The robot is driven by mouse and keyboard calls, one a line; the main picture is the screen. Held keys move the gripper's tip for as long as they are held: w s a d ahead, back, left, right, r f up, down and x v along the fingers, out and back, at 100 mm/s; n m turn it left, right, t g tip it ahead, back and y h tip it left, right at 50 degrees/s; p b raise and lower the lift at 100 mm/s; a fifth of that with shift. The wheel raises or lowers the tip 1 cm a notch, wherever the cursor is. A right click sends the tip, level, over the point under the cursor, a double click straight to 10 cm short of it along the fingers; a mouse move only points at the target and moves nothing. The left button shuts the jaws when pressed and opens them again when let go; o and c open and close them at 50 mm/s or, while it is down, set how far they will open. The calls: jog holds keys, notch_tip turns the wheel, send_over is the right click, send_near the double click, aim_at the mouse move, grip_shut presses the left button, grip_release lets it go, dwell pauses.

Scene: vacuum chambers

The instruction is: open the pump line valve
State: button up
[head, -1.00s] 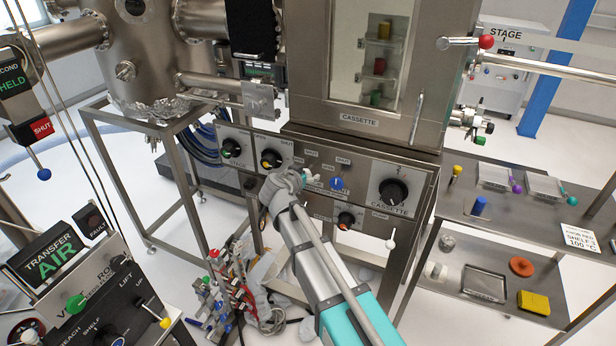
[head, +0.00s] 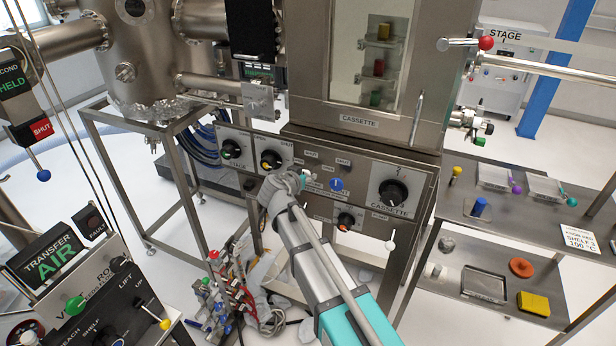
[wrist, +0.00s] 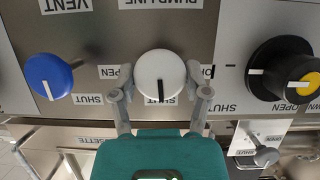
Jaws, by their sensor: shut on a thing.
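The pump line valve is a white round knob (wrist: 160,72) under the PUMP LINE label in the wrist view, which shows the panel upside down. Its dark pointer line points down in the picture, towards a SHUT label. My gripper (wrist: 160,82) has one finger on each side of the knob and is shut on it. In the head view my gripper (head: 304,182) is at the front panel below the cassette chamber, and my wrist hides most of the knob there.
The blue vent knob (wrist: 49,76) is left of the white knob in the wrist view, and a black knob with a yellow cap (wrist: 285,70) is to the right. In the head view the large cassette knob (head: 393,193) and a shelf cart (head: 470,240) stand further right.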

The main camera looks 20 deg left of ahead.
jog(key=n+h, duration=0.2)
jog(key=shift+a+f+n+b, duration=0.1)
jog(key=shift+n+b, duration=0.2)
jog(key=shift+b, duration=0.05)
jog(key=n+h+b, duration=0.1)
jog(key=n, duration=0.2)
jog(key=shift+a+f+h+b, duration=0.1)
jog(key=shift+f+h+b, duration=0.05)
jog(key=shift+h+b, duration=0.25)
jog(key=n+t+h+b, duration=0.1)
jog(key=n+h+b, duration=0.1)
jog(key=n+b, duration=0.1)
jog(key=shift+f+n, duration=0.1)
jog(key=shift+n, duration=0.6)
jog(key=shift+n+t+h+b, duration=0.65)
jog(key=shift+n+b, duration=0.4)
jog(key=shift+n, duration=0.55)
jog(key=o, duration=1.1)
jog(key=shift+o, duration=0.2)
